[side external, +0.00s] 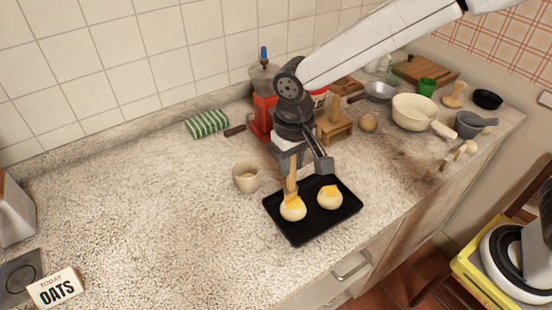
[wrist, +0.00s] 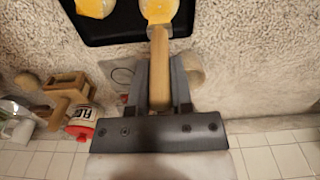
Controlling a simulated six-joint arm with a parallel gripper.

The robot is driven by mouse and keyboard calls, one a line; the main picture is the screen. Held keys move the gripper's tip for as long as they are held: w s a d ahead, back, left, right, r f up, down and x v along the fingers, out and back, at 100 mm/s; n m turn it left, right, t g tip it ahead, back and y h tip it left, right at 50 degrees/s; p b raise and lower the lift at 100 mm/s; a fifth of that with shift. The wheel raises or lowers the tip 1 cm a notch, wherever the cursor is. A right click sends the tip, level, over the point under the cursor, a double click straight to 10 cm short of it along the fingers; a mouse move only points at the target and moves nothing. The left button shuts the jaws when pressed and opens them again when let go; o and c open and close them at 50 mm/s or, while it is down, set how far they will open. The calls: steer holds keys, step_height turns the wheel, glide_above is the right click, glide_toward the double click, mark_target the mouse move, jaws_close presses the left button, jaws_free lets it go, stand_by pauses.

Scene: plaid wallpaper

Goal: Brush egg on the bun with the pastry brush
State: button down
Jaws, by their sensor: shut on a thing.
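My gripper (side external: 305,165) is shut on the wooden handle of the pastry brush (side external: 291,183). In the wrist view the handle (wrist: 159,72) lies between the two fingers (wrist: 160,95). The brush points down at the left bun (side external: 293,212), its bristles at the bun's top; exact contact is hard to tell. That bun has yellow-orange egg on its upper side. The right bun (side external: 330,202) also has a yellow-orange patch on top, clear of the brush. Both buns sit on a black baking tray (side external: 303,235). A small cream cup (side external: 246,177) stands left of the tray.
A red grinder (side external: 263,110) and a wooden stand (side external: 333,128) are close behind my gripper. A cream pan (side external: 413,112) and other kitchenware fill the right side. A green striped cloth (side external: 208,123) lies at the back. The left counter (side external: 140,200) is mostly clear.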

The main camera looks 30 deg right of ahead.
steer(key=shift+s, duration=0.6)
steer(key=shift+w, duration=0.15)
steer(key=shift+w, duration=0.8)
steer(key=shift+s, duration=0.15)
steer(key=shift+s, duration=0.75)
steer(key=shift+w, duration=0.15)
